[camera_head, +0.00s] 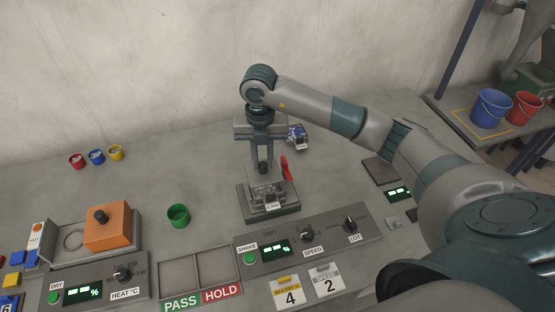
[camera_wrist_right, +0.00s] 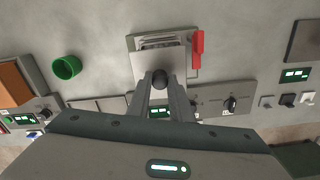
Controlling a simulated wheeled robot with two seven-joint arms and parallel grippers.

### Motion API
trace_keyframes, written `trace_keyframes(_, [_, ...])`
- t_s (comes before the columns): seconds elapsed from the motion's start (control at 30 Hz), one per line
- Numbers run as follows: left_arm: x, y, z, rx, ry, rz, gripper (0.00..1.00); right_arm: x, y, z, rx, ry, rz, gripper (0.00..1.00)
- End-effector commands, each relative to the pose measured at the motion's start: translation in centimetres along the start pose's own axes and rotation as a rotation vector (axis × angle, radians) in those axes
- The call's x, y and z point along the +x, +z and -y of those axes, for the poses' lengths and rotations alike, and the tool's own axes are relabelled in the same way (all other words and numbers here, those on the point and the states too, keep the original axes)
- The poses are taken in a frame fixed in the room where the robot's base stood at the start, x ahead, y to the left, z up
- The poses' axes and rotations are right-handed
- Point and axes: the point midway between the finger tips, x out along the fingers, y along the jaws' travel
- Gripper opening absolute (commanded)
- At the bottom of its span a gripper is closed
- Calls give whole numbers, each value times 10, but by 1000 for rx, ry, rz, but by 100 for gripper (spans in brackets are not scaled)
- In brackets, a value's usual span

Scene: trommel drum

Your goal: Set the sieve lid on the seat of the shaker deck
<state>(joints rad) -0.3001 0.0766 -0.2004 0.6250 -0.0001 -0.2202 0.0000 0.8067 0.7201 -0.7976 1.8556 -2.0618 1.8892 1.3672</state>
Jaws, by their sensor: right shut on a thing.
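My right gripper (camera_head: 263,160) points down over the shaker deck (camera_head: 270,212). Its fingers are shut on the black knob (camera_wrist_right: 160,78) of the sieve lid (camera_wrist_right: 156,58), a flat grey plate. In the head view the lid (camera_head: 262,181) is small and partly hidden by the gripper. The shaker deck, a grey block on a green base with a red lever (camera_head: 286,169) on its right, also shows in the right wrist view (camera_wrist_right: 134,42). The lid covers part of the deck there; I cannot tell whether it touches the seat. My left gripper is not in view.
A shaker control panel (camera_head: 322,236) stands in front of the deck, with a PASS/HOLD tray (camera_head: 227,263) left of it. A green cup (camera_head: 178,215) and an orange block (camera_head: 108,229) are to the left. A blue-and-white item (camera_head: 298,137) lies behind the deck.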

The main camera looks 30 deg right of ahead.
Motion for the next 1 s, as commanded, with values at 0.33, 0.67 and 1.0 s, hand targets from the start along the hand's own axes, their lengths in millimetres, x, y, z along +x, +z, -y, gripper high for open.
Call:
trace_keyframes(0.33, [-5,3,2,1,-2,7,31,0,5,-8,-20,-4,2,0])
trace_keyframes(0.67, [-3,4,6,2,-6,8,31,4,5,-8,-19,-4,1,0])
trace_keyframes(1.0, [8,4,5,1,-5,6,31,24,5,-7,-18,-4,2,0])
